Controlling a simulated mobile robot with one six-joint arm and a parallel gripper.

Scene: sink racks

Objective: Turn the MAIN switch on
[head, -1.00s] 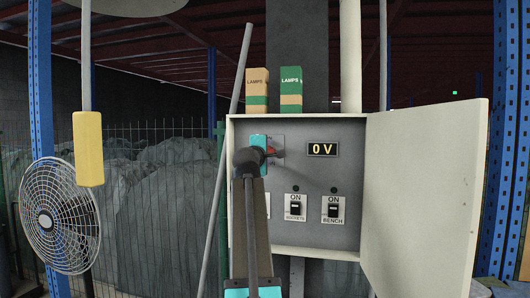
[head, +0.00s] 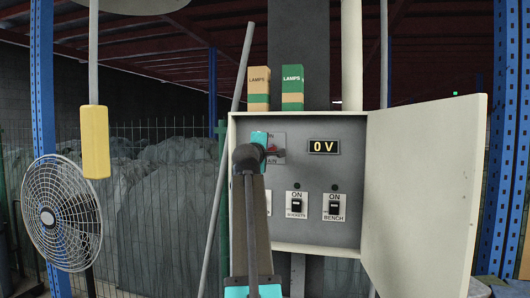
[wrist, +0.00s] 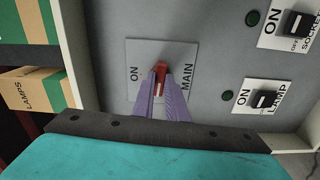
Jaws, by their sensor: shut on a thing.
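The MAIN switch has a red handle (wrist: 161,72) on a grey plate lettered ON and MAIN, which appears turned sideways in the wrist view. My gripper (wrist: 161,90) has its two purple fingers closed on this handle, one on each side. In the head view, the red handle (head: 274,150) shows just right of my teal wrist, which hides part of the plate. The fingers are mostly hidden there. The voltage display (head: 323,147) on the panel reads 0 V.
The grey switch box (head: 320,244) has its door (head: 420,180) open to the right. SOCKETS (head: 297,204) and BENCH (head: 334,206) switches sit below the display. The LAMP switch (wrist: 264,99) is near my gripper. Two lamp cartons (head: 292,87) stand on top. A yellow pendant (head: 95,142) hangs left.

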